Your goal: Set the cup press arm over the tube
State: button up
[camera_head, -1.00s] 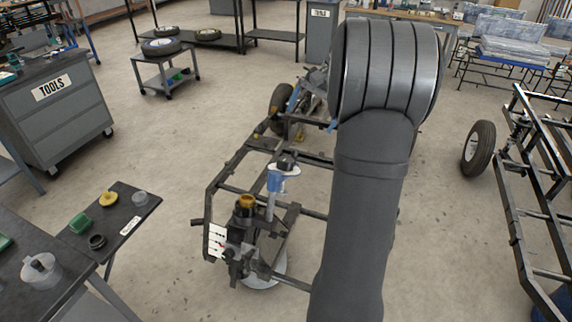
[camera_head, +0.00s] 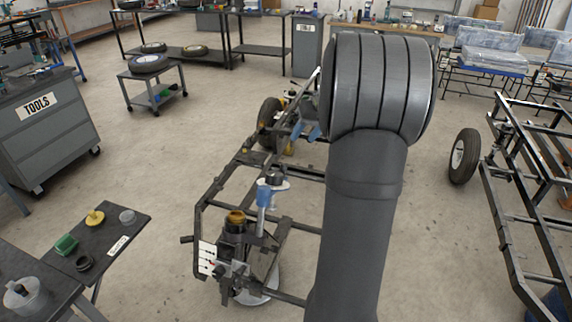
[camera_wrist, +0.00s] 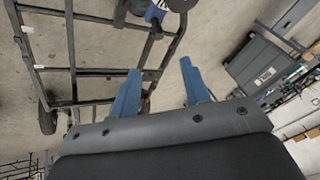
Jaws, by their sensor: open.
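The press stands on the near end of the black frame. Its blue post (camera_head: 263,196) carries a pale swing arm (camera_head: 277,185) with a black knob (camera_head: 274,176) on top. The dark tube (camera_head: 234,232) stands left of the post, with an amber cup (camera_head: 236,217) at its top. The swing arm points to the right, away from the tube. My gripper (camera_head: 306,130) is beyond and above the press, apart from it, partly hidden by my arm. In the wrist view my gripper (camera_wrist: 161,86) has its blue fingers apart with nothing between them; the post (camera_wrist: 155,12) shows at the top edge.
A side table (camera_head: 118,225) at lower left holds a yellow part (camera_head: 95,217), a green block (camera_head: 66,244), a black ring (camera_head: 84,262) and a clear cup (camera_head: 127,216). A white marked card (camera_head: 207,257) is beside the tube. Another frame (camera_head: 520,200) stands right.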

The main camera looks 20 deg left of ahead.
aim_at(285, 164)
jog(key=shift+n, duration=0.3)
jog(key=x, duration=1.7)
jog(key=shift+w+f, duration=0.35)
jog(key=shift+c, duration=0.4)
grip_shut()
